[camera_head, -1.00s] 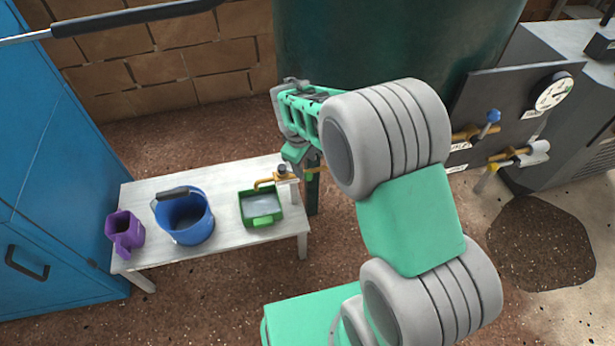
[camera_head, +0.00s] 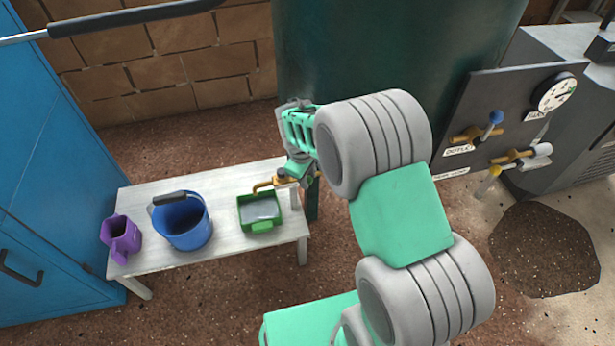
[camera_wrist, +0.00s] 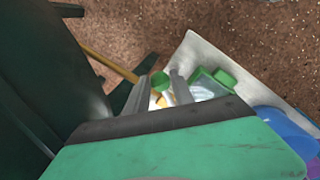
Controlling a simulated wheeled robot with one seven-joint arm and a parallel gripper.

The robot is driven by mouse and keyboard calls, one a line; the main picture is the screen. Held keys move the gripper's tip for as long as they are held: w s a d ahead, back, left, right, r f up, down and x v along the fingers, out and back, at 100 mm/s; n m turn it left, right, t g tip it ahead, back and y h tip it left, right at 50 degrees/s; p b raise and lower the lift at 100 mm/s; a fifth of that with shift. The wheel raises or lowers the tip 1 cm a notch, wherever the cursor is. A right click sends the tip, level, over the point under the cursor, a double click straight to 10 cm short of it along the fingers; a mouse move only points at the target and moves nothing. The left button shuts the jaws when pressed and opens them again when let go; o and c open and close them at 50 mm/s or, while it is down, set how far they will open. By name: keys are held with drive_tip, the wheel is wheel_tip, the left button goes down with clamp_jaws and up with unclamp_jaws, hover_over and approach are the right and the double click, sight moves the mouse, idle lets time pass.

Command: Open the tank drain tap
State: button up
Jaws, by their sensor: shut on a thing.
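The brass drain tap (camera_head: 264,186) has its spout over the green tray (camera_head: 262,228) on the white bench. Its brass pipe (camera_wrist: 105,62) runs from the dark green tank (camera_head: 400,50) in the wrist view. My gripper (camera_head: 294,176) is down at the tap, at the bench's right end. In the wrist view my gripper (camera_wrist: 158,92) has its two grey fingers on either side of the tap's green handle (camera_wrist: 160,79), shut on it. My gripper hides much of the tap body in the head view. I cannot tell how far the handle is turned.
A blue bucket (camera_head: 186,228) and a purple jug (camera_head: 118,240) stand on the white bench (camera_head: 150,200), left of the tray. A blue cabinet (camera_head: 45,200) is at the left. A panel (camera_head: 500,110) with a gauge and coloured valves stands right of my arm.

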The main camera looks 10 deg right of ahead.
clamp_jaws()
idle(0.8)
